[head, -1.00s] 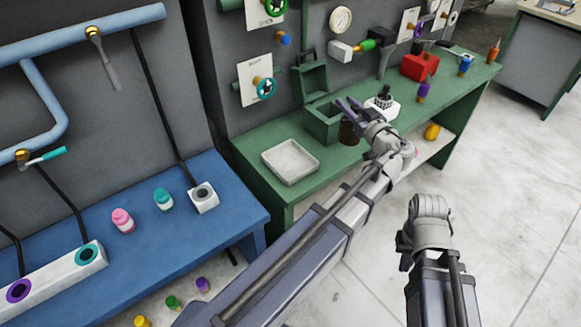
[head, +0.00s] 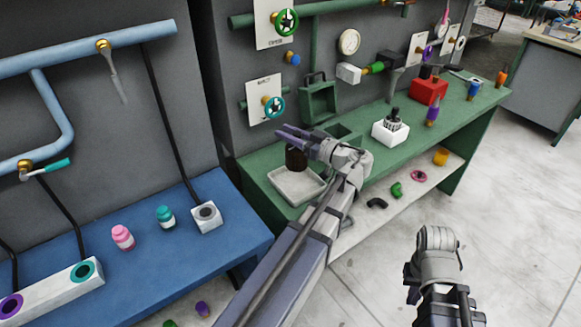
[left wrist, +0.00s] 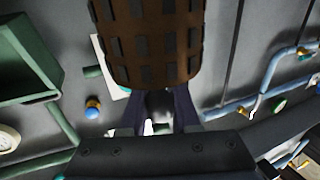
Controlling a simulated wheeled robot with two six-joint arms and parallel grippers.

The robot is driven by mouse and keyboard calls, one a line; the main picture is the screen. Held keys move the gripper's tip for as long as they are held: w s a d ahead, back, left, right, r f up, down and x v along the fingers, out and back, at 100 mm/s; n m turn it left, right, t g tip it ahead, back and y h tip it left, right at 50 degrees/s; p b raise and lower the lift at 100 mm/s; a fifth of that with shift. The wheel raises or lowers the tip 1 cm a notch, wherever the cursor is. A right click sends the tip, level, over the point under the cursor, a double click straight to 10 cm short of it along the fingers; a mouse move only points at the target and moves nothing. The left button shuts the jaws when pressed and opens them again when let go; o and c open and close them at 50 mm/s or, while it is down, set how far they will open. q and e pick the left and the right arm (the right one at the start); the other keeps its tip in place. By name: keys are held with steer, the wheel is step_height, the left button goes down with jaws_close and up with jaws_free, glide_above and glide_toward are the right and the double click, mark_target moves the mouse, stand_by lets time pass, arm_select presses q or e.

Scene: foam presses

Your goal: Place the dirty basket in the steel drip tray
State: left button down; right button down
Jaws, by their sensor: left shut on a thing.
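The dirty basket (head: 296,158) is dark brown. In the left wrist view the basket (left wrist: 150,50) shows rows of dark slots and is cut off by the top edge. My left gripper (head: 292,138) is shut on it, and the fingers (left wrist: 160,112) show just below it in the wrist view. The steel drip tray (head: 312,191) is a pale, shallow rectangular tray on the green bench. In the head view the basket overlaps the tray's far part; I cannot tell how high above it the basket is. My right arm shows at the lower right, but its fingers are not visible.
An open green box (head: 340,131) stands right of the tray, behind my left wrist. A white block (head: 390,131) with a dark-topped grey basket and a red box (head: 429,91) stand further right. The blue bench (head: 235,228) is at the left. Valves and pipes line the wall behind.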

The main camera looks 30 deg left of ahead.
mark_target(306, 163)
arm_select(q)
steer(key=shift+f+b, duration=3.5)
steer(key=shift+f, duration=0.55)
steer(key=shift+f, duration=0.2)
steer(key=c, duration=0.6)
jaws_free()
steer(key=shift+c, duration=0.2)
steer(key=shift+r, duration=0.2)
steer(key=d, duration=0.8)
steer(key=s+d, duration=0.1)
steer(key=d, duration=0.3)
